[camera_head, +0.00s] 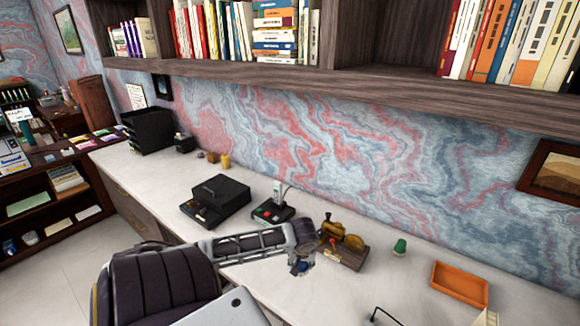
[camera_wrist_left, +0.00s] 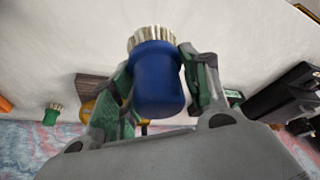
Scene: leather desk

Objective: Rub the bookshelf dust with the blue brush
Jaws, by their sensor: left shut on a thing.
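My left gripper (camera_head: 302,264) is shut on the blue brush (camera_wrist_left: 157,80) above the desk. In the left wrist view, the brush has a rounded blue body and pale bristles, and both fingers (camera_wrist_left: 160,85) are around its sides. In the head view only a small blue part shows at the gripper. The wooden bookshelf (camera_head: 330,86) runs along the wall above the desk, with books on it. I cannot make out dust on it. My right gripper is not in view.
A small green brush (camera_head: 400,247) stands on the white desk (camera_head: 340,290), near an orange tray (camera_head: 460,282). A brass device on a wooden base (camera_head: 343,246) is beside my left gripper. A black box (camera_head: 215,198) and black trays (camera_head: 147,130) are farther left.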

